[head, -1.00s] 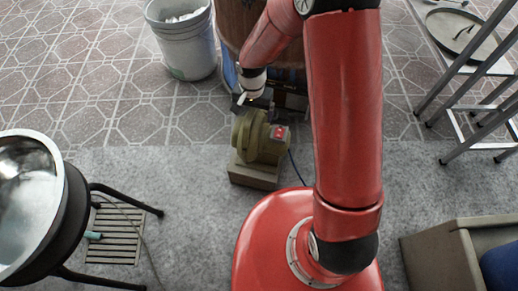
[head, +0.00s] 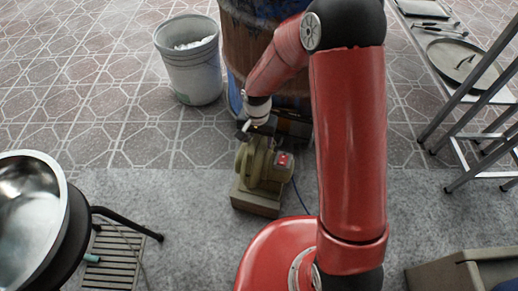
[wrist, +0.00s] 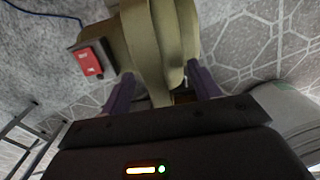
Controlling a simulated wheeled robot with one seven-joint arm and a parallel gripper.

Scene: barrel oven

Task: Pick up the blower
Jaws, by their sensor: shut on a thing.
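The blower (head: 264,165) is an olive-green rounded machine with a red switch on a grey box and a block-like base. It is upright over the grey floor strip, in front of the barrel; I cannot tell whether its base touches the floor. My gripper (head: 262,137) reaches it from above, at its top. In the wrist view, the blower's body (wrist: 157,45) lies between the two purple fingers of my gripper (wrist: 162,88), which is shut on it. The exact contact is partly hidden by the gripper body.
A rusty barrel (head: 242,60) stands close behind the blower, with a grey bucket (head: 190,65) to its left. A metal bowl (head: 30,210) on a black stand is at left. A metal rack (head: 485,100) and a bin (head: 465,268) are at right.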

